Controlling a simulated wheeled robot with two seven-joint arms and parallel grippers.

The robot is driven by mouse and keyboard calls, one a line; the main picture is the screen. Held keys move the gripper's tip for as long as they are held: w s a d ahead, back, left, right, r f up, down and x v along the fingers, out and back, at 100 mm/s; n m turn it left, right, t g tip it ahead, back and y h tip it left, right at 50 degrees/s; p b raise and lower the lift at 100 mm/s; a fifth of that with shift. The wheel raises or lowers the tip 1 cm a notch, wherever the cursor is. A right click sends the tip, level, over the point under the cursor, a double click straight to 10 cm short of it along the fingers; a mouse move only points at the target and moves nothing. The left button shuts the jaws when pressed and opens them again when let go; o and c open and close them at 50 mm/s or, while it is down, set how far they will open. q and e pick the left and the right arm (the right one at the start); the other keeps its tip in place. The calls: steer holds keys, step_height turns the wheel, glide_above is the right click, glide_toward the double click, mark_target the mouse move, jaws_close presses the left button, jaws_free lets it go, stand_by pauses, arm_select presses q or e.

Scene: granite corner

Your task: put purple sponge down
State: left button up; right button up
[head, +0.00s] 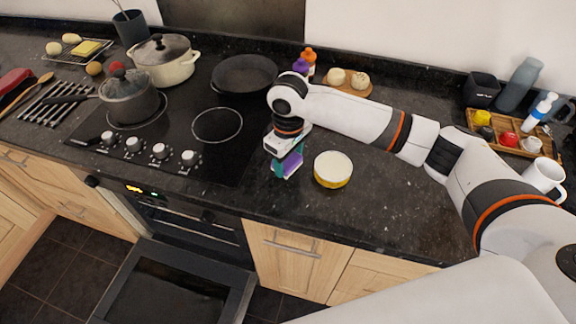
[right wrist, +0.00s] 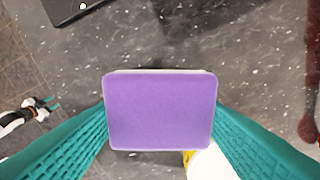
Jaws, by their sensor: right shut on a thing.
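The purple sponge (right wrist: 160,110) is between the teal fingers of my right gripper, which is shut on it. In the head view the sponge (head: 293,166) shows as a small purple patch low in my right gripper (head: 287,166), over the dark counter between the cooktop and a yellow-and-white round container (head: 333,169). I cannot tell whether the sponge touches the counter.
The cooktop (head: 217,125) with a lidded pot (head: 130,98) is to the left. Bottles (head: 308,62) and a small wooden board (head: 347,88) stand behind my right arm. A wooden tray (head: 520,151) and white mug (head: 544,178) are at right. The oven door (head: 170,285) hangs open below.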

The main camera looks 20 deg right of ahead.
mark_target(288, 168)
steer(key=f, duration=0.3)
steer(key=shift+w+f, duration=0.1)
steer(key=shift+w, duration=0.15)
steer(key=shift+s+f, duration=0.1)
steer(key=shift+f, duration=0.35)
arm_select(q)
steer(key=w, duration=0.2)
steer(key=shift+w+r, duration=0.35)
arm_select(e)
steer(key=o, duration=0.9)
step_height(288, 168, up, 12)
steer(key=shift+r+b, duration=0.1)
steer(key=shift+b, duration=0.7)
arm_select(q)
step_height(288, 168, down, 2)
steer(key=shift+w, duration=0.15)
